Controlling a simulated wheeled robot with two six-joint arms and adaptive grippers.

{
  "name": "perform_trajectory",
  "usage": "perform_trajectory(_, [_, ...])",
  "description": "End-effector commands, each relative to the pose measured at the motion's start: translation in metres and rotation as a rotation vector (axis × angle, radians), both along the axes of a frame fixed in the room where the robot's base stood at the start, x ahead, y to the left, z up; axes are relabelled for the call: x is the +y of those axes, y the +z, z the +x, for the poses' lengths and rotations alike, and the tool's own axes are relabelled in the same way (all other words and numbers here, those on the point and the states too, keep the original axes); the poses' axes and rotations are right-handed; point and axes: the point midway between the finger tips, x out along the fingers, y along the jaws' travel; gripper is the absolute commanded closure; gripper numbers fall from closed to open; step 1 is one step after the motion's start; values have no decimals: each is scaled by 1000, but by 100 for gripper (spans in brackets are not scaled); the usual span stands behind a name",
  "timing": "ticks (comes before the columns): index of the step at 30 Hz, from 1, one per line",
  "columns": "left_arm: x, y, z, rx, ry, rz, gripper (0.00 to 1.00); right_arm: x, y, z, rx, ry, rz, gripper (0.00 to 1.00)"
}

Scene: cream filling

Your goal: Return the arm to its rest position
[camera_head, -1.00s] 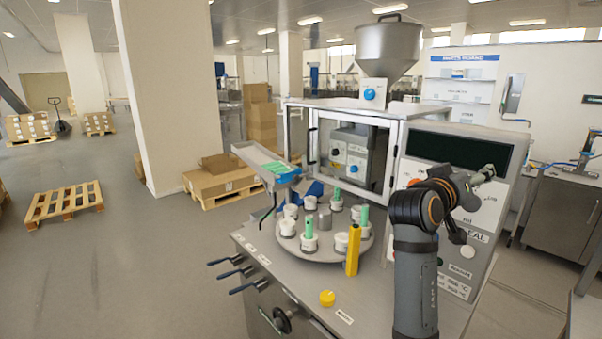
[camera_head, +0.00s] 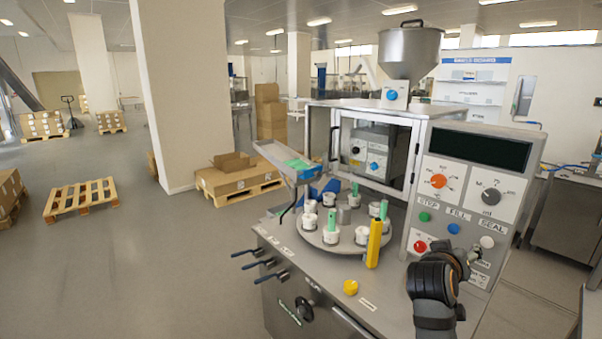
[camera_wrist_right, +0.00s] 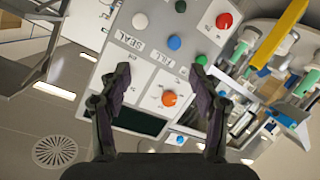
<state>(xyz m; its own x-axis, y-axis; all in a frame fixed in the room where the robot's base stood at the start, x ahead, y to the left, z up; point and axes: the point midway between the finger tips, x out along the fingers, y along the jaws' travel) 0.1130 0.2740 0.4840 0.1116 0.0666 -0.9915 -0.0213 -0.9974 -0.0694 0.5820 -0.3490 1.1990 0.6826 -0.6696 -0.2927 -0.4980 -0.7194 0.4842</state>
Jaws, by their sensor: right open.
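My right arm (camera_head: 435,285), dark grey with an orange ring, is low at the bottom right of the head view, in front of the machine's control panel (camera_head: 425,200). In the head view my right gripper (camera_head: 477,256) is small and partly hidden behind the arm, near the panel's lower part. In the right wrist view its two dark fingers (camera_wrist_right: 160,72) are spread apart with nothing between them. The panel (camera_wrist_right: 143,75) lies beyond them, with orange, green, blue, white and red controls. My left gripper is not in view.
A round turntable (camera_head: 320,241) with several white cups stands left of the panel. A yellow post (camera_head: 375,243) and a yellow button (camera_head: 351,287) are near its front edge. A steel hopper (camera_head: 409,50) tops the machine. Open floor lies to the left, with a wooden pallet (camera_head: 82,198).

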Motion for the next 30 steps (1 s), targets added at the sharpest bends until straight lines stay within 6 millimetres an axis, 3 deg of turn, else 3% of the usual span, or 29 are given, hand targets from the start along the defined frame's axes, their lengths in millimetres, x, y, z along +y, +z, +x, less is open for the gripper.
perform_trajectory(5, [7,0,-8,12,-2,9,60,17,-108,-45,186,96,140,37])
perform_trajectory(6, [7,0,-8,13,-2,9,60,24,-134,-62,238,123,182,37])
perform_trajectory(9, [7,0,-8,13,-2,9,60,42,-187,-104,360,183,282,37])
perform_trajectory(15, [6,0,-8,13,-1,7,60,73,-248,-180,547,266,432,37])
perform_trajectory(23, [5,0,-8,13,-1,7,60,109,-286,-266,744,342,591,37])
perform_trajectory(24, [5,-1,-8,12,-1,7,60,111,-295,-271,762,346,604,37])
perform_trajectory(30, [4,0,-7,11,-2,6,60,103,-366,-255,779,326,611,37])
